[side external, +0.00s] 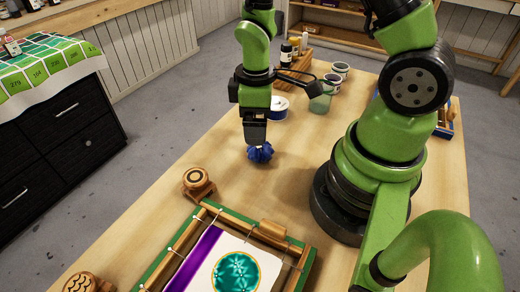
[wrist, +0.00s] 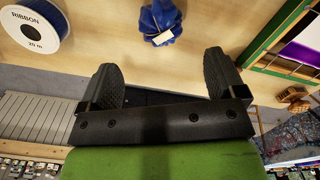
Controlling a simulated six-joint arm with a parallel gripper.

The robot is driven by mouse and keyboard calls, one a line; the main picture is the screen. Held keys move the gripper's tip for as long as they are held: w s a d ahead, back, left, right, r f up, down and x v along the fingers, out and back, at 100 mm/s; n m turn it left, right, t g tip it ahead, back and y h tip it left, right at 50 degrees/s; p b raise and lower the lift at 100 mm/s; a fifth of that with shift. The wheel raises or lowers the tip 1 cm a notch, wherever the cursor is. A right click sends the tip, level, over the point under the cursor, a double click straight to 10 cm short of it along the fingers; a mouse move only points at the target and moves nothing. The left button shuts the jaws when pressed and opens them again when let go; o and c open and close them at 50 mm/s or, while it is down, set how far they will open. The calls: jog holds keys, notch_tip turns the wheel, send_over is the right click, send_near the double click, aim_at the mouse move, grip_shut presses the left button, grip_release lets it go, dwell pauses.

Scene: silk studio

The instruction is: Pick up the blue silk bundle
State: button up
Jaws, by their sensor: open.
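The blue silk bundle (side external: 260,153) is a crumpled dark blue bunch on the wooden table, directly below my gripper (side external: 255,142) in the side view. In the wrist view the bundle (wrist: 161,20) shows at the top, ahead of the fingertips, with a small pale tag on it. My gripper (wrist: 164,75) is open, with its two dark ridged fingers spread apart and nothing between them. In the side view the fingertips overlap the bundle's top edge, and I cannot tell whether they touch it.
A ribbon spool (wrist: 32,28) lies on the table left of the bundle in the wrist view. An embroidery frame (side external: 165,262) and a wooden stamp (side external: 197,182) lie nearer the side camera.

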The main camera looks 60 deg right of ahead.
aim_at(257, 148)
jog(key=shift+s+a+f, duration=0.1)
jog(key=shift+f, duration=3.9)
jog(key=c, duration=1)
